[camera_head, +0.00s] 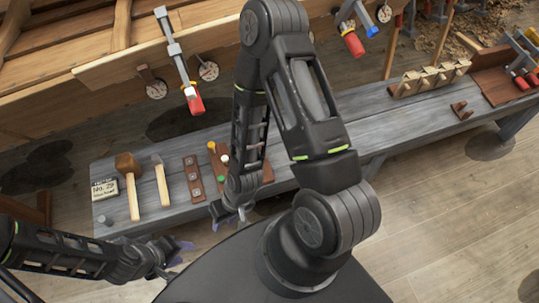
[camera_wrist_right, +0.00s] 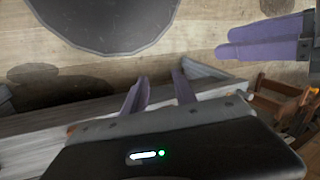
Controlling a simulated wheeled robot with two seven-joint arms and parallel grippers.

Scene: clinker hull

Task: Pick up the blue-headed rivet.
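No blue-headed rivet can be made out in either view. Rivets with yellow-orange (camera_head: 211,146), white (camera_head: 225,158) and green (camera_head: 221,178) heads are on a brown rivet board (camera_head: 267,172) on the bench, partly hidden by my right arm. My right gripper (camera_head: 229,215) is at the bench's near edge, just in front of the board; its two fingers (camera_wrist_right: 158,92) stand apart and empty in the right wrist view. My left gripper (camera_head: 180,259) is open and empty, off the bench's near side; its purple fingers (camera_wrist_right: 265,38) also show in the right wrist view.
The grey bench (camera_head: 400,120) also holds a mallet (camera_head: 130,180), a chisel-like tool (camera_head: 161,180), a dark strip with metal squares (camera_head: 194,178), a label card (camera_head: 104,189) and a peg rack (camera_head: 430,78). The wooden hull (camera_head: 110,75) with clamps (camera_head: 180,65) is behind.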

